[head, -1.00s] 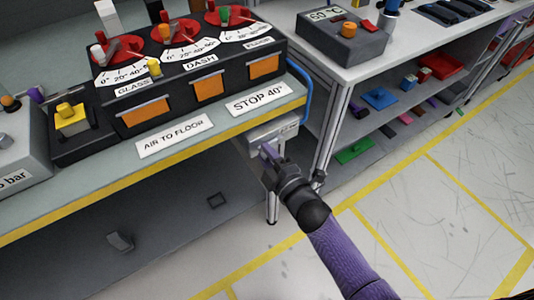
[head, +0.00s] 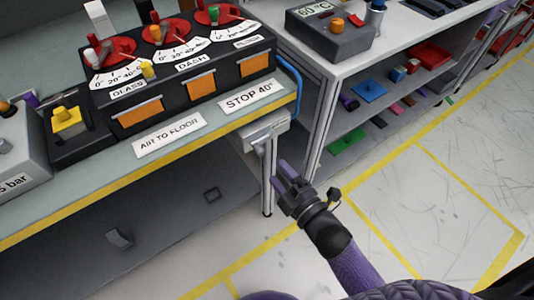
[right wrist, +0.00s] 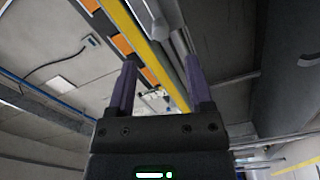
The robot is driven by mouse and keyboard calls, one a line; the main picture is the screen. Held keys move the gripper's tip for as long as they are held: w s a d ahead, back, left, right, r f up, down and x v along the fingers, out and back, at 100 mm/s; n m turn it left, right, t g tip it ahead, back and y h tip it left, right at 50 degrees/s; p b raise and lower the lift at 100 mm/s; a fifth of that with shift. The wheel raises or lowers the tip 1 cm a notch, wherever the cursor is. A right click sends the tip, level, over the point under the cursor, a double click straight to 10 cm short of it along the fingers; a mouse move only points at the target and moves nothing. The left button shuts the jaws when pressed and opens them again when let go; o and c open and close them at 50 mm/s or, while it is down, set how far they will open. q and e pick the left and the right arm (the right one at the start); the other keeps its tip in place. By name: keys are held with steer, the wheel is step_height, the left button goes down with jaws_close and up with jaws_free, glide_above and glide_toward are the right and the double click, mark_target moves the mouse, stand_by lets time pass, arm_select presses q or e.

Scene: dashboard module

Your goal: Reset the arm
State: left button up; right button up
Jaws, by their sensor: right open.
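My right gripper (head: 284,178) is open and empty in the head view, in the air in front of and below the bench's right corner. In the right wrist view its two purple fingers (right wrist: 160,85) stand apart with nothing between them. The dashboard module (head: 180,90) stands on the bench, with red dials, orange vents and labels GLASS, DASH and FLOOR. My right gripper is apart from it. My left gripper is not in view.
The bench (head: 60,222) has a yellow front edge. A grey box with a 60 °C display (head: 330,35) stands on the right-hand table, above a shelf of coloured parts (head: 370,90). The floor (head: 440,190) at right, marked with yellow lines, is clear.

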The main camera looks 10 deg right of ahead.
steer(key=shift+v, duration=0.95)
steer(key=shift+f, duration=0.1)
